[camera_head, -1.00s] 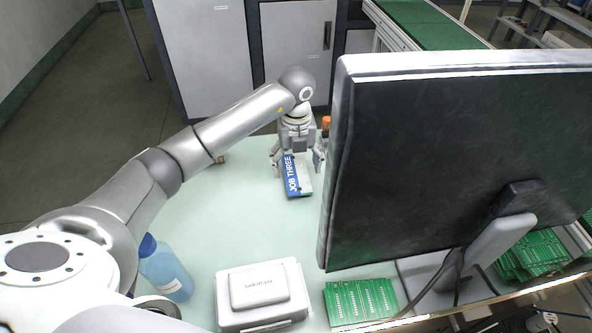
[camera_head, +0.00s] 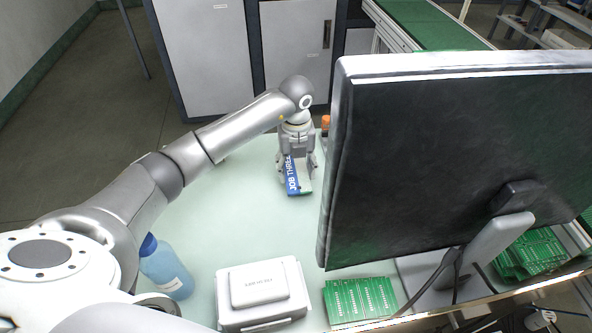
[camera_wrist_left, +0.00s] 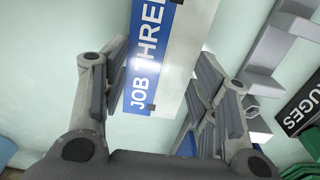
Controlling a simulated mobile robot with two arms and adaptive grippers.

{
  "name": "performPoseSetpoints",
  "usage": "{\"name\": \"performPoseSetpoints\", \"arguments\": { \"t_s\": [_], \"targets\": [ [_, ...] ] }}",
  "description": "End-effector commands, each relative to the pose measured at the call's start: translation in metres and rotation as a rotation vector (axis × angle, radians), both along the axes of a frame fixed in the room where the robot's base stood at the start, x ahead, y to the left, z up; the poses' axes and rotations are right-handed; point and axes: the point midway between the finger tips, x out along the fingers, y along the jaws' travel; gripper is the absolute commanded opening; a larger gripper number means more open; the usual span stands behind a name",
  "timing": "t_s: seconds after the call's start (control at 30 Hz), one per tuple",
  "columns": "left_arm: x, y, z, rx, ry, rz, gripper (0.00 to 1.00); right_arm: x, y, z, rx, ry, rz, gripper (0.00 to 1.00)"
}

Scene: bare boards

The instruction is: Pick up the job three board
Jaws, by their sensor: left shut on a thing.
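The job three board (camera_head: 306,184) has a blue strip lettered JOB THREE along one side and a pale grey face beside it. It is near the far side of the pale green table, left of the monitor. My left gripper (camera_head: 298,180) points down at it, shut on it with one finger at each side. In the left wrist view the board (camera_wrist_left: 180,62) shows between the two fingers (camera_wrist_left: 160,85). The gripper hides the board's far end in the head view. I cannot tell whether the board is clear of the table. My right gripper is not in view.
A large black monitor (camera_head: 450,160) blocks the right side. An orange item (camera_head: 326,122) shows behind its edge. A blue bottle (camera_head: 166,270), a white case (camera_head: 260,285) and green circuit boards (camera_head: 360,300) are in front. The table's middle is clear.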

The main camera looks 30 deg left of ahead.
Motion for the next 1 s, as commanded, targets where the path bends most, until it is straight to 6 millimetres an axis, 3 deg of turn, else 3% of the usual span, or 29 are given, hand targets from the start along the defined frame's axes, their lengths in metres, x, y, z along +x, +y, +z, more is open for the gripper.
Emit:
{"name": "performPoseSetpoints", "arguments": {
  "t_s": [0.17,0.33,0.47,0.7,1.0],
  "targets": [
    [0.001,0.000,0.006,0.000,-0.002,0.000,0.30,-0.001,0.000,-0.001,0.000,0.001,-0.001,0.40],
    [0.001,0.001,0.026,0.000,-0.005,0.001,0.30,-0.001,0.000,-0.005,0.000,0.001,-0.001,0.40],
    [0.002,0.000,0.056,0.001,-0.009,-0.001,0.30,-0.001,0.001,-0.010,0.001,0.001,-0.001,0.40],
    [0.002,0.001,0.128,0.003,-0.007,0.001,0.30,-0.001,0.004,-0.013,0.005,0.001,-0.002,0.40],
    [0.001,0.000,0.172,0.001,-0.003,0.001,0.30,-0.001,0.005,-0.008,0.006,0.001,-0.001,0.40]
  ]
}}
